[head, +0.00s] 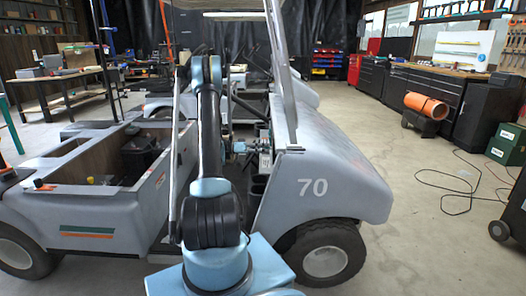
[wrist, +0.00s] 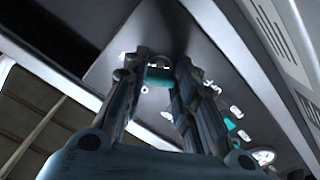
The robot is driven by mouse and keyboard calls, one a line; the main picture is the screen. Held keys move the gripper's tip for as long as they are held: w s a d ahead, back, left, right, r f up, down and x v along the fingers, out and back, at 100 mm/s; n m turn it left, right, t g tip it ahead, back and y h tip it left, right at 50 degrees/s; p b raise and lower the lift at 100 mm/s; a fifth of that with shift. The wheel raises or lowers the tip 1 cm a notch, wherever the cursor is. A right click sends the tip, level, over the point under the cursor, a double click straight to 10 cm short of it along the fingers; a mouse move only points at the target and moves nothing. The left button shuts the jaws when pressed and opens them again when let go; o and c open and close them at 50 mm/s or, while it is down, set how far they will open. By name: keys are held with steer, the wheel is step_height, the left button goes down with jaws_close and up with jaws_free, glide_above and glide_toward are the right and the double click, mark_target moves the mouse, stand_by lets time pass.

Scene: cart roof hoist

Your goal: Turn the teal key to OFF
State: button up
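A teal piece, which looks like the key (wrist: 158,76), shows on the grey dash panel in the wrist view. It lies between the two fingertips of my gripper (wrist: 158,63), with one finger on each side. The fingers are apart; whether they touch the key is hard to tell. The key's lower part and any OFF marking cannot be made out. In the head view my gripper (head: 250,146) is small, at the dash of the grey cart (head: 330,178) numbered 70, and the key cannot be told apart there.
Another teal piece (wrist: 229,124) and several white labels sit on the panel to the right in the wrist view. The cart's roof post (head: 281,75) rises close beside my arm. Open floor (head: 430,240) lies right of the cart.

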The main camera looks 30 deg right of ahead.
steer(key=shift+n, duration=0.3)
steer(key=n, duration=1.1)
steer(key=shift+w, duration=0.1)
steer(key=shift+n, duration=0.4)
stand_by(0.3)
steer(key=o, duration=1)
steer(key=shift+o, duration=0.2)
